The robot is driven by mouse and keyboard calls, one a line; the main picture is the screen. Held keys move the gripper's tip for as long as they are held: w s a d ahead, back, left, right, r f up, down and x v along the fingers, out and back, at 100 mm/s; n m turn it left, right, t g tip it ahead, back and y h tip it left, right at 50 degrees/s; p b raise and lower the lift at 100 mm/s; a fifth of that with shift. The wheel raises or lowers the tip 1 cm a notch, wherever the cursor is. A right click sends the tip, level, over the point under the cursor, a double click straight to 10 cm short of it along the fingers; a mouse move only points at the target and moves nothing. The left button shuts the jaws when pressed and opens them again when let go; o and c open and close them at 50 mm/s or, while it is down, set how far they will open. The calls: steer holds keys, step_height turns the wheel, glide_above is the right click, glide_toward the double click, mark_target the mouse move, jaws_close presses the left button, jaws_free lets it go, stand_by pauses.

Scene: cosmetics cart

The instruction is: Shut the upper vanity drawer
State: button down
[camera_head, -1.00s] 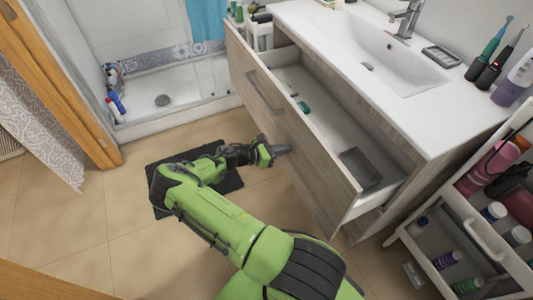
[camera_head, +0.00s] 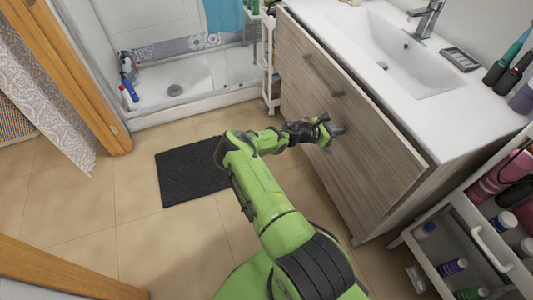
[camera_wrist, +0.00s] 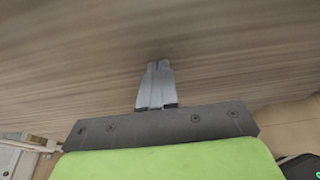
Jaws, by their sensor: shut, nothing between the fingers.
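The upper vanity drawer has a wood-grain front (camera_head: 365,110) with a grey bar handle (camera_head: 323,76). Its front lies close along the cabinet under the white countertop, and its inside does not show. I cannot tell whether a thin gap is left at its top edge. My gripper (camera_head: 339,131) is shut and empty, pointing at the wood front below and right of the handle. In the wrist view, the shut fingertips (camera_wrist: 157,66) meet or nearly meet the wood-grain surface (camera_wrist: 230,50); exact contact is hard to tell.
A white sink countertop (camera_head: 465,120) lies above the drawer. A white cart (camera_head: 465,225) with bottles stands at the right, close to the vanity. A dark mat (camera_head: 190,172) lies on the tiled floor at left, with open floor around it. A shower tray (camera_head: 180,85) is behind.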

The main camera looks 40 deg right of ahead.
mark_target(346, 126)
steer(key=d, duration=0.2)
steer(key=s+d, duration=0.1)
steer(key=d, duration=0.1)
steer(key=shift+s+d+b, duration=0.15)
steer(key=shift+d+b, duration=0.25)
steer(key=shift+d+r, duration=0.15)
steer(key=shift+d, duration=0.1)
steer(key=shift+s+r, duration=0.1)
steer(key=shift+r, duration=0.05)
